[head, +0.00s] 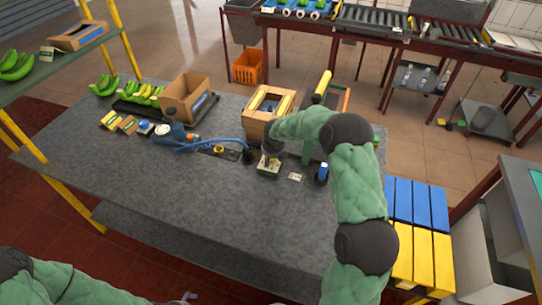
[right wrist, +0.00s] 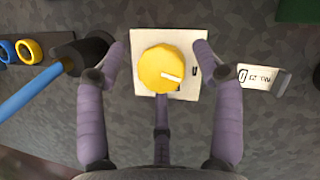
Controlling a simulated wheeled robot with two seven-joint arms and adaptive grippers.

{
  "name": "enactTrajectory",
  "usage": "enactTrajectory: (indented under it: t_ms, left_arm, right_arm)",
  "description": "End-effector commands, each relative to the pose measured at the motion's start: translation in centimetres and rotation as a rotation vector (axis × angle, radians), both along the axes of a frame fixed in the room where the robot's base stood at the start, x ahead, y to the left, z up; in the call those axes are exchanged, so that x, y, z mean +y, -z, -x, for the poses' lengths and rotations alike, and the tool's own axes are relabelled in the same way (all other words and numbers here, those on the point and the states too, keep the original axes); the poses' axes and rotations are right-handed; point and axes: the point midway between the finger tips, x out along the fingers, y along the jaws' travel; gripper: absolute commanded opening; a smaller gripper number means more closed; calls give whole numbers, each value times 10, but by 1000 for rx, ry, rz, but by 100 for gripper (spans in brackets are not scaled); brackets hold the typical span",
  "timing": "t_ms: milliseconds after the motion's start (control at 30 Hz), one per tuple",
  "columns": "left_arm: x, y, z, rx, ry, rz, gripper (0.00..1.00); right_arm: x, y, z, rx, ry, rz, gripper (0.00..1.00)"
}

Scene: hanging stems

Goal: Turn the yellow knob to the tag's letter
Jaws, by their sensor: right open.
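The yellow knob (right wrist: 163,69) sits on a square white plate (right wrist: 143,40) on the grey table. Its white pointer mark points right in the right wrist view. A dark letter-like mark shows on the plate right of the knob; other marks are hidden or unclear. A small white tag (right wrist: 258,76) with dark print lies right of the plate and also shows in the head view (head: 296,177); its print is too small to read surely. My right gripper (right wrist: 161,55) is open, its fingers on either side of the knob. My left gripper barely shows at the bottom edge of the head view.
A blue hose (right wrist: 30,93) with a black end lies close left of the plate. A blue-topped black item (head: 321,174) stands to the right. A cardboard box (head: 255,124) stands behind. The table's front (head: 200,220) is clear.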

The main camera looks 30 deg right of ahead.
Motion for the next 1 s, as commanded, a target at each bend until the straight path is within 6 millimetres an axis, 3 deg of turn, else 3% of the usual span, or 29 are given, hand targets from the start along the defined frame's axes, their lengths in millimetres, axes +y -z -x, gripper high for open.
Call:
enactTrajectory:
  t_ms: [100,300,667,1000]
  left_arm:
    - [0,0,0,0,0,0,100]
    - [0,0,0,0,0,0,100]
    - [0,3,0,0,0,0,100]
    - [0,19,0,0,0,0,100]
  right_arm:
    - [0,0,0,0,0,0,67]
    - [0,0,0,0,0,0,15]
    - [-1,-2,-1,-4,32,3,14]
    - [-1,-2,-4,-10,244,4,14]
